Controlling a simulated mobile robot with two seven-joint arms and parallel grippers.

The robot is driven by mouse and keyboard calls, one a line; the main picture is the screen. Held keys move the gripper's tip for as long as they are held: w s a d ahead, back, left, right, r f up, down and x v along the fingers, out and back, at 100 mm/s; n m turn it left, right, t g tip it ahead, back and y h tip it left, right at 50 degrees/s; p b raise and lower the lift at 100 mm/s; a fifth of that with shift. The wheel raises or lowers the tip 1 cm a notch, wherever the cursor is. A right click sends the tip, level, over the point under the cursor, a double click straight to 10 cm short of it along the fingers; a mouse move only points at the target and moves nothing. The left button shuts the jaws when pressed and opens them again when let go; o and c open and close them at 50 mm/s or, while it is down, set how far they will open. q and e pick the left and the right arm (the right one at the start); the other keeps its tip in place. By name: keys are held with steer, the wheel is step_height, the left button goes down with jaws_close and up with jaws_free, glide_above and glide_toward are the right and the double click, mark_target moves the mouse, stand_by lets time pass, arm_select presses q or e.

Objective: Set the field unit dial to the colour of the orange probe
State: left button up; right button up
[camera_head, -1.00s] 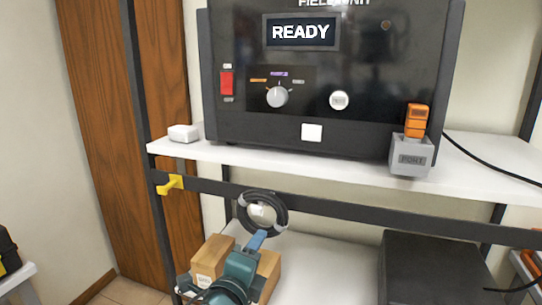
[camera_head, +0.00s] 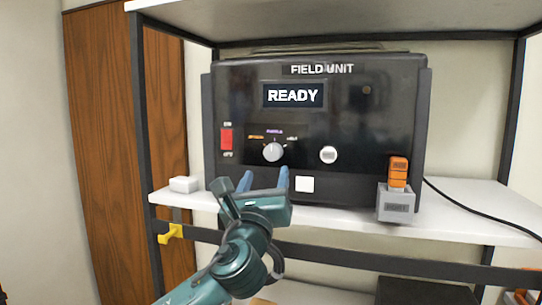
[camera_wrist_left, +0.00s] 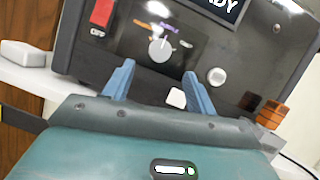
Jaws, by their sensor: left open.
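The black field unit (camera_head: 380,125) stands on the white shelf, its screen (camera_head: 294,95) reading READY. Its grey dial (camera_head: 273,152) has coloured labels around it: orange at left, purple at top, a pale one at right. The dial's white mark appears to point up, near the purple label. The orange probe (camera_head: 398,172) sits upright in the grey port block (camera_head: 395,205) at the unit's right front. My left gripper (camera_head: 264,181) is open and empty, below and in front of the dial; in the left wrist view the dial (camera_wrist_left: 161,49) shows beyond and between the blue fingers (camera_wrist_left: 158,88). My right gripper is out of view.
A red switch (camera_head: 226,139) is left of the dial, a round white button (camera_head: 328,155) right of it, and a white square (camera_head: 304,184) below. A small white box (camera_head: 184,184) and a yellow hook (camera_head: 171,233) are at the left. A shelf post (camera_head: 146,150) stands left.

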mark_target(272, 156)
arm_select(q)
steer(key=p+x, duration=0.1)
steer(key=x, duration=0.5)
steer(key=shift+s+d, duration=0.1)
steer(key=shift+w+d+r, duration=0.1)
steer(key=shift+w+r, duration=0.15)
steer(key=shift+w, duration=0.4)
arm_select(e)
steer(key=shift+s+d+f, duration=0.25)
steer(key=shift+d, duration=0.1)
arm_select(q)
steer(key=c, duration=1)
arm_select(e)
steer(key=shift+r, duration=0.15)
